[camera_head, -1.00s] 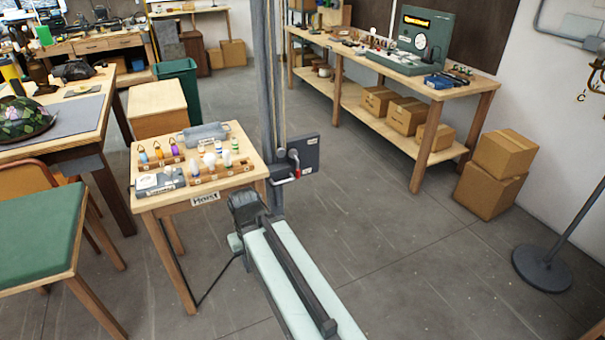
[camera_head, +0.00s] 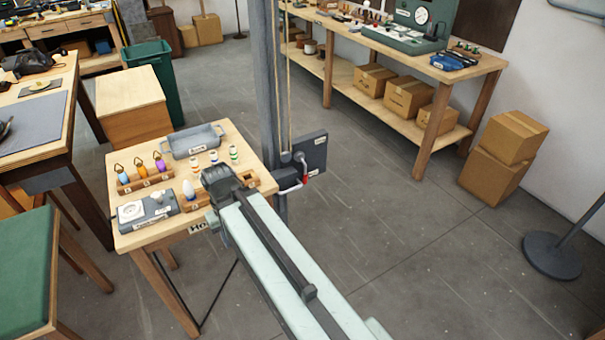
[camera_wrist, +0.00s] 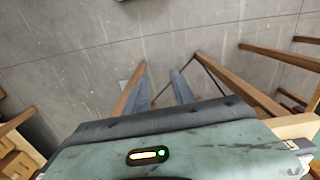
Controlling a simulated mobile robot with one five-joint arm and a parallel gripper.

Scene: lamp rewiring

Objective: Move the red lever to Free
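The red lever (camera_head: 305,179) is small and sits low at the left edge of a dark grey plate (camera_head: 314,157) beside the grey upright post (camera_head: 266,85). A bright metal bar (camera_head: 291,189) shows next to it. No Free mark is readable. My arm's dark joint (camera_head: 222,182) is left of the lever, in front of the small table, and apart from the lever in the picture. My gripper's fingertips cannot be made out in the head view. The wrist view shows a worn green housing, floor and wooden legs, but no lever. Two dark grey bars there may be fingers; I cannot tell.
The small wooden table (camera_head: 250,140) holds a grey tray (camera_head: 192,140), bulbs in racks and a grey device (camera_head: 148,210). A workbench (camera_head: 480,75) stands at the back right, with boxes (camera_head: 500,150) by it. Floor right of the post is free.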

